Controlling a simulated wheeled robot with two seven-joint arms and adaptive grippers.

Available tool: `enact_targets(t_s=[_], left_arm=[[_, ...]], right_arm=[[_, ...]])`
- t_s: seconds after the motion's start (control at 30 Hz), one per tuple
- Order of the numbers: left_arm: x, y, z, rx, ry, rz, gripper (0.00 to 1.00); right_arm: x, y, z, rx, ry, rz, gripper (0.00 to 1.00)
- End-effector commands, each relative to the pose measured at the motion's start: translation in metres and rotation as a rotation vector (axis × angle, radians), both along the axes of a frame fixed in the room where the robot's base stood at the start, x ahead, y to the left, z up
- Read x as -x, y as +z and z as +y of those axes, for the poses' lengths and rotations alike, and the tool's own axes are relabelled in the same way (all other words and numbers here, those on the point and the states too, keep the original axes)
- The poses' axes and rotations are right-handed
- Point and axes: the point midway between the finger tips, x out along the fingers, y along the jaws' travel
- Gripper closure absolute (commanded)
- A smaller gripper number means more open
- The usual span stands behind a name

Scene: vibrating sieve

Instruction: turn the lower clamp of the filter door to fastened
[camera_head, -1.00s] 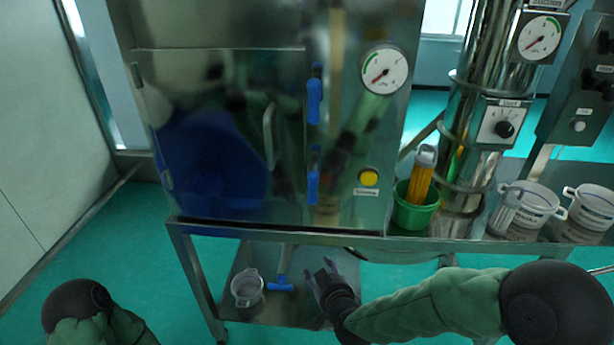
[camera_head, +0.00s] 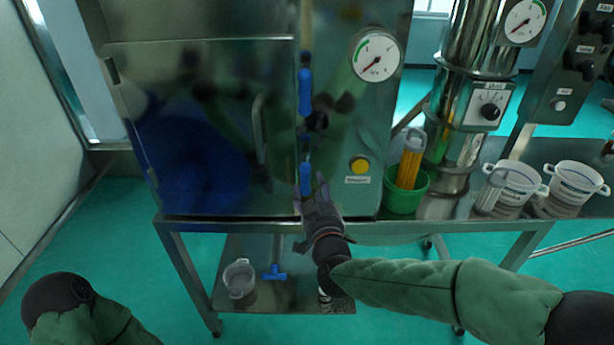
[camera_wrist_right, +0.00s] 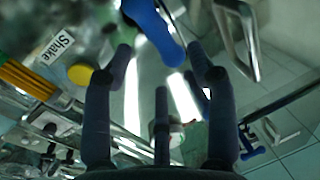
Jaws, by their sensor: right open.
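The filter door (camera_head: 215,100) is a shiny steel panel with a vertical handle (camera_head: 258,128); it looks shut. Its lower clamp (camera_head: 305,178) is a blue lever hanging vertically at the door's right edge. The upper clamp (camera_head: 305,92) is a similar blue lever, also vertical. My right gripper (camera_head: 312,193) is open just below and at the lower clamp, partly covering its lower end. In the right wrist view the blue clamp (camera_wrist_right: 155,28) lies ahead, near the gap between my open fingers (camera_wrist_right: 165,65). Whether they touch it I cannot tell. My left gripper is not in view.
A gauge (camera_head: 376,57) and yellow button (camera_head: 360,166) sit right of the clamps. A green cup (camera_head: 406,196) with a yellow-filled tube stands on the table, with white sieve cups (camera_head: 515,190) further right. The lower shelf holds a clear cup (camera_head: 239,280) and a blue valve (camera_head: 274,273).

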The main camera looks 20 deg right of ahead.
Motion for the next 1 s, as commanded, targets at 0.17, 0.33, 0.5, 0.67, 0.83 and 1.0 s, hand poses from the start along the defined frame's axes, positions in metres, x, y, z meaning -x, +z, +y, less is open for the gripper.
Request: enact_targets(t_s=[0.17,0.33,0.5,0.67,0.83,1.0], left_arm=[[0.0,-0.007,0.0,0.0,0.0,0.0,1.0],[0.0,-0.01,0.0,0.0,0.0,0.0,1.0],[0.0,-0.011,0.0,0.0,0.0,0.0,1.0],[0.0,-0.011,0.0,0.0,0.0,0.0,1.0],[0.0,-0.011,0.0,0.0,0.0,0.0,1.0],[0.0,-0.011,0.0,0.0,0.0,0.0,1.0]], right_arm=[[-0.032,-0.002,-0.003,0.0,-0.001,0.001,0.43],[-0.052,-0.002,-0.005,-0.001,0.0,0.002,0.43],[-0.062,-0.001,-0.005,-0.001,0.0,0.002,0.43],[-0.064,0.0,-0.006,-0.001,0.001,0.001,0.43],[-0.064,0.0,-0.005,-0.001,0.001,0.001,0.48],[-0.063,0.0,-0.005,-0.001,0.001,0.001,0.96]])
